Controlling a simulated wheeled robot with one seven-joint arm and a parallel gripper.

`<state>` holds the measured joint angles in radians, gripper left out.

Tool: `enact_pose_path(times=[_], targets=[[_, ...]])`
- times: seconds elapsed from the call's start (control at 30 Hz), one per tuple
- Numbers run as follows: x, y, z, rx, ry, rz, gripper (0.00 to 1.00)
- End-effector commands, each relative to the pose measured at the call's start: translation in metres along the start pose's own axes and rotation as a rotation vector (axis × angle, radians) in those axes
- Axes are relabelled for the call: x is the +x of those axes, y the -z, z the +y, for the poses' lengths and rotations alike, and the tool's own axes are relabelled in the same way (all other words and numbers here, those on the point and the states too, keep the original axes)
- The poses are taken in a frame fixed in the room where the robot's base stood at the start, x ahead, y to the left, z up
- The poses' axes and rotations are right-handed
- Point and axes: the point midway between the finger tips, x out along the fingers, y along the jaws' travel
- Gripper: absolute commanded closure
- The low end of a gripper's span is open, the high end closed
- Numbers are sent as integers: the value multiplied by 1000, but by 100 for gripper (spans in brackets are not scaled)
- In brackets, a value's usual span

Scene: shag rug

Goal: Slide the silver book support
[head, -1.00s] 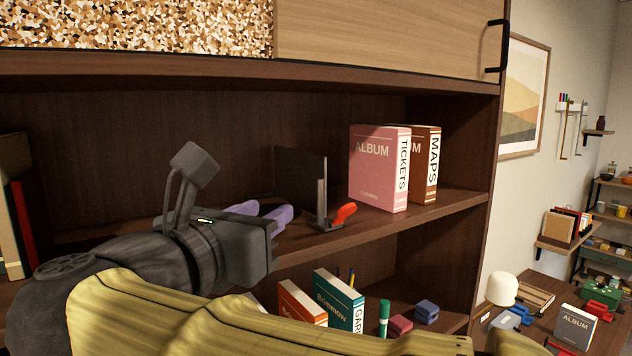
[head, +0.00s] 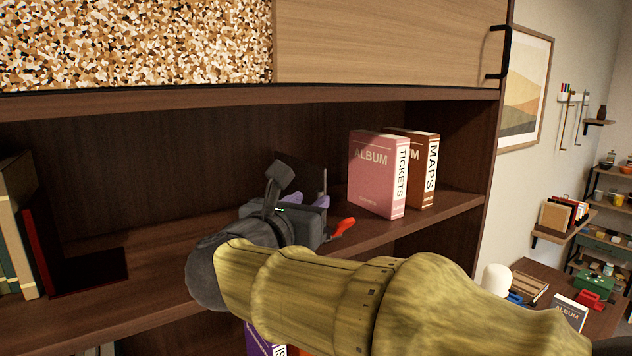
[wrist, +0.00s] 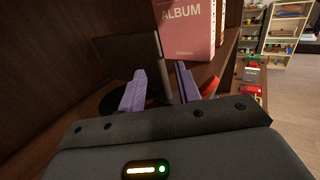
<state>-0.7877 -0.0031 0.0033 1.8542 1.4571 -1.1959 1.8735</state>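The silver book support (head: 323,181) stands upright on the middle shelf, left of the pink album. Its dark panel and grey upright edge show, but my gripper hides its lower part in the head view. In the wrist view the support (wrist: 130,58) stands just ahead, its upright edge lying between my two purple fingers. My gripper (head: 309,202) is open, low over the shelf. Its fingers (wrist: 160,72) are apart on either side of that edge; I cannot tell whether they touch it.
A pink album (head: 377,175) and a brown maps book (head: 424,170) stand right of the support. A red-orange object (head: 343,226) lies close to my gripper. Books and a dark red bookend (head: 42,252) stand at far left. The shelf between is clear.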

Motion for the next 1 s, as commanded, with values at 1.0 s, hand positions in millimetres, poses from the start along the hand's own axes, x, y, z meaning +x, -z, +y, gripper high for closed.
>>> enact_pose_path(times=[1.0], targets=[[43,0,1,0,-3,0,100]])
